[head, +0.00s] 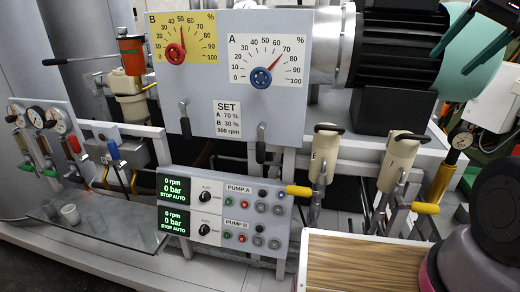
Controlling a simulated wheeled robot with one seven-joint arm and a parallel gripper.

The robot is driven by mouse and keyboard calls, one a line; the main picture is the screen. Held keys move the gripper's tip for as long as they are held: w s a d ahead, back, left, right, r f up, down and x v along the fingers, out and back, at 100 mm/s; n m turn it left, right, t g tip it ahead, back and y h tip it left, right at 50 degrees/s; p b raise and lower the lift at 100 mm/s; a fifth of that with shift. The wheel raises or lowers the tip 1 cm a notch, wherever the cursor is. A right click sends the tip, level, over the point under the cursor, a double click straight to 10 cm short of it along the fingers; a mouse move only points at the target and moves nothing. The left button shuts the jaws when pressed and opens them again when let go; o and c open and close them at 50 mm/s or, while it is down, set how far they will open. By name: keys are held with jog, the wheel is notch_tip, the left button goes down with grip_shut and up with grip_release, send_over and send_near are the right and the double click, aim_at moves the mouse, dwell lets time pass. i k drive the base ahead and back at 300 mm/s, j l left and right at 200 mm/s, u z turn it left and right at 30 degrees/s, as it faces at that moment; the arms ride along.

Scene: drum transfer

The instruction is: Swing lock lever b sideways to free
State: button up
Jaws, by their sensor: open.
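The grey panel (217,98) carries a yellow dial B (182,40) with a red knob and a white dial A (267,62) with a blue knob. A small dark lever, lever b (185,122), hangs below dial B and points down. A similar lever, lever a (261,145), hangs below dial A, also pointing down. No letters show on the levers, so I name them by the dials above. My gripper (449,64) is at the top right, its two dark green fingers apart and empty. It is well to the right of both levers and touches neither.
A pump control box (222,213) with two green displays stands below the panel. Pale handles (325,150) and yellow-gripped levers (425,208) stand right of it. A large dark motor (395,50) lies behind. A wood-topped surface (365,262) is at front right. Gauges (36,117) stand left.

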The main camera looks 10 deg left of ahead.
aim_at(184, 121)
jog(key=j+u, duration=0.25)
jog(key=u, duration=0.15)
jog(key=j+u, duration=0.2)
jog(key=u, duration=0.15)
jog(key=j+u, duration=0.25)
jog(key=u, duration=0.15)
